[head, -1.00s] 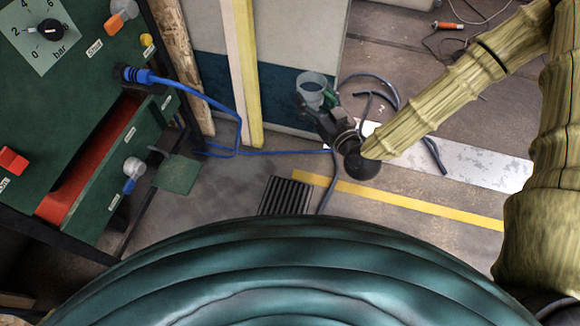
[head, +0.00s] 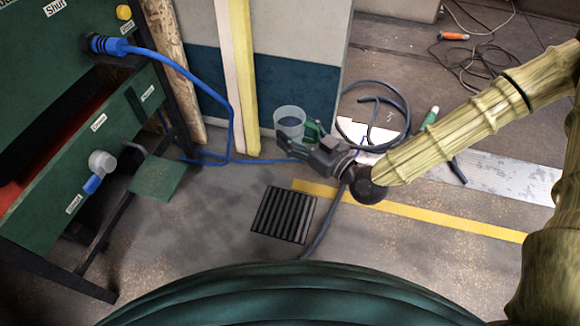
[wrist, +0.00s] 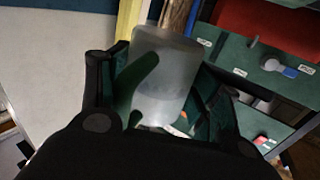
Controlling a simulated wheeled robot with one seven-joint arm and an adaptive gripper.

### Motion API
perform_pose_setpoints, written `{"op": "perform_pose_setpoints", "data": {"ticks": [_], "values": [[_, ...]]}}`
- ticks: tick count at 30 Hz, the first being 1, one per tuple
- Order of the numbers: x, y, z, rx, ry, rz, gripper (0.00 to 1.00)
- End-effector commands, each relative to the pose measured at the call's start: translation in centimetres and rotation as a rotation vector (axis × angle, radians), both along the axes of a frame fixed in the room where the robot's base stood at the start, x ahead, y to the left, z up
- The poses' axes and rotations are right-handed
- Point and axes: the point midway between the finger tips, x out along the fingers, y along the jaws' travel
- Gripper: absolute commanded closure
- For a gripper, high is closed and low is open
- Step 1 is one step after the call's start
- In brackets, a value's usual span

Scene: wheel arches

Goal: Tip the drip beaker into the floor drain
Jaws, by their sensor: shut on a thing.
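The drip beaker (head: 289,121) is a clear, frosted cup with a green handle. My gripper (head: 303,140) is shut on it and holds it above the floor, near the blue-and-white wall panel. In the head view the beaker looks about upright, with its open top showing. In the wrist view the beaker (wrist: 165,78) sits between my two dark fingers, with what looks like its green handle in front. Whether it holds liquid is not clear. The floor drain (head: 284,215) is a dark slatted grate in the floor, below the beaker in the picture and apart from it.
A green cabinet (head: 100,140) with a drawer, a blue plug and a valve stands at left. A blue cable (head: 231,110) runs from it to the floor. A dark hose (head: 327,222) passes right of the drain. Yellow and cream posts (head: 241,80) stand behind.

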Motion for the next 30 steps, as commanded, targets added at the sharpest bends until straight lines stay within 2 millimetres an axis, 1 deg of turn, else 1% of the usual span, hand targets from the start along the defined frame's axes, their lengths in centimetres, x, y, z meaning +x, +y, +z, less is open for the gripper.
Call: {"op": "perform_pose_setpoints", "data": {"ticks": [1,3,9,12,18,23,30], "values": [[-0.2,0.1,-1.8,0.001,-0.001,0.013,0.65],[-0.5,0.5,-2.8,0.001,-0.001,0.036,0.65],[-1.4,1.1,-5.2,0.0,-0.001,0.09,0.65],[-1.8,1.4,-6.0,0.0,-0.001,0.111,0.65],[-2.1,1.6,-6.5,-0.002,0.0,0.131,0.65],[-2.1,1.7,-6.0,-0.011,0.017,0.135,0.65],[-2.1,1.7,-5.3,-0.046,0.097,0.134,0.65]]}}
